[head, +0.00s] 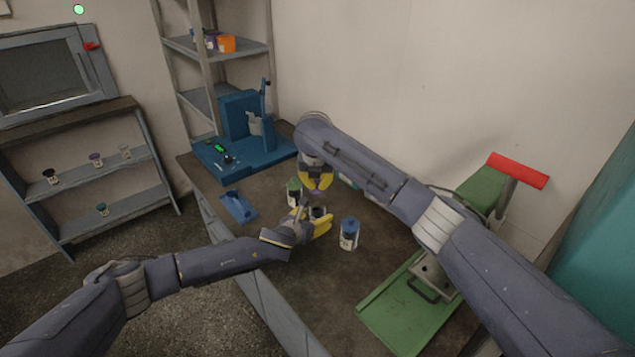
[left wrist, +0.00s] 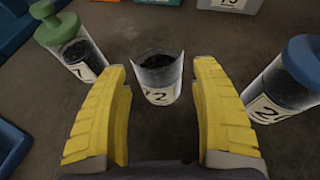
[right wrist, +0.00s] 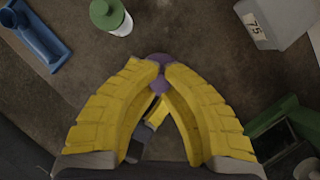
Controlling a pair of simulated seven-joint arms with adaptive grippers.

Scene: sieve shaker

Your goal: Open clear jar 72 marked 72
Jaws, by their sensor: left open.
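Clear jar 72 (left wrist: 160,83) stands upright on the table with its top uncovered and dark grains inside. In the left wrist view it sits between the tips of my left gripper (left wrist: 161,75), which is open with a gap on both sides. My left gripper (head: 312,222) is low over the table in the head view and partly hides the jar. My right gripper (right wrist: 160,66) is shut on a purple lid (right wrist: 158,84) with a knob. In the head view my right gripper (head: 317,184) is behind the left one, above the table; the lid is not clear there.
A green-lidded jar (head: 293,191) stands at left of jar 72 and a blue-lidded jar (head: 349,233) at right. A blue tray (head: 238,207) and blue machine (head: 245,150) are at left. A green device (head: 405,305) is at right. A box marked 75 (right wrist: 270,22) stands nearby.

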